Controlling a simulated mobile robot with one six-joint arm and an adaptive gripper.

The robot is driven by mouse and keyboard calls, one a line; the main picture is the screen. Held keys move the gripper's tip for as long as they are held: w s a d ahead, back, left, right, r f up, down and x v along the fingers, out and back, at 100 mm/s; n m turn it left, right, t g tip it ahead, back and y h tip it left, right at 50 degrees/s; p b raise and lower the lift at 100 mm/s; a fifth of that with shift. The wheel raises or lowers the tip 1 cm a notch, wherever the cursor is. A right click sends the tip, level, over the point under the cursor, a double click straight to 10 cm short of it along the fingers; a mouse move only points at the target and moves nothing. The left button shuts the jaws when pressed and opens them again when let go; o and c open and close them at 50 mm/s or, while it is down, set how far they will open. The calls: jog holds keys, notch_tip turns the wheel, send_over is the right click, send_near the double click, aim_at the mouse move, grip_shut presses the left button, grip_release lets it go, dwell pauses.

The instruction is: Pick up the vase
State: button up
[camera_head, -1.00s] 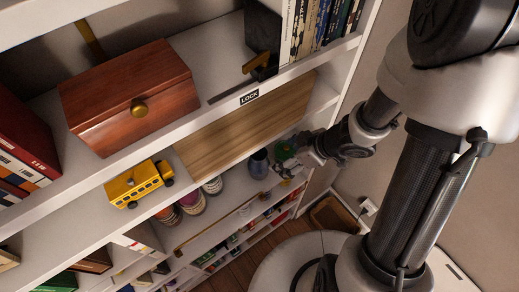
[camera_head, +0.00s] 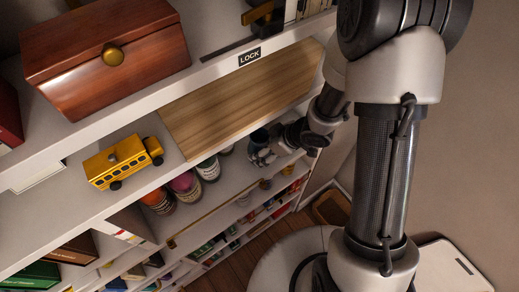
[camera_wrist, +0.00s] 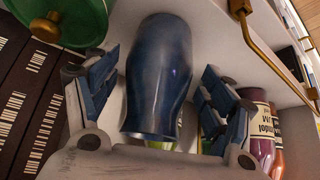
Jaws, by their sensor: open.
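The dark blue, glossy vase (camera_wrist: 158,75) fills the middle of the wrist view, standing on a white shelf. My gripper (camera_wrist: 160,80) is open, with one finger on each side of the vase. I cannot tell whether either finger touches it. In the head view the vase (camera_head: 258,138) is small and partly hidden by my gripper (camera_head: 263,154) at the right end of the shelf below the wooden panel.
A green object with a gold knob (camera_wrist: 45,27) is close at the left in the wrist view; several jars (camera_wrist: 262,135) stand at the right. A brass rail (camera_wrist: 262,50) runs nearby. A yellow toy bus (camera_head: 122,160) is farther left on the shelves.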

jog(key=x, duration=0.2)
jog(key=shift+w+a+f+b, duration=0.1)
jog(key=shift+f+b, duration=0.1)
jog(key=shift+b, duration=0.1)
jog(key=shift+r, duration=0.1)
jog(key=shift+c, duration=0.2)
jog(key=c, duration=1)
